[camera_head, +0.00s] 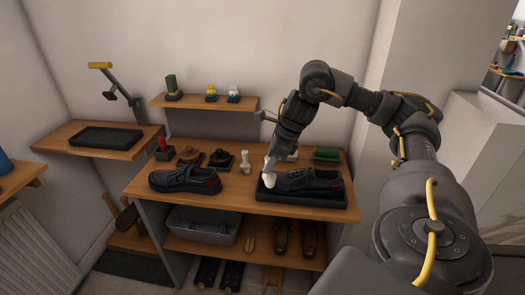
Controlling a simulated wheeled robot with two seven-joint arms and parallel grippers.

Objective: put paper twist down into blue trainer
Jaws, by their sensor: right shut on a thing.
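My right gripper (275,156) is shut on a white paper twist (270,173) and points down from above. The twist hangs at the left end of a dark blue-black shoe (308,181), which sits in a black tray (300,202) on the right of the bench. I cannot tell whether the twist touches the shoe or is partly inside it. A second dark shoe (184,179) with a red patch at its heel stands at the left of the bench. Which shoe is the blue trainer is hard to tell by colour. My left gripper is not in view.
Another white twist-like piece (245,162) stands behind, between the shoes. A red-handled item (163,148), round brown and black items, and a green brush (326,155) line the bench's rear. A grey bin (203,226) and brown shoes sit below. The bench top (235,187) between the shoes is clear.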

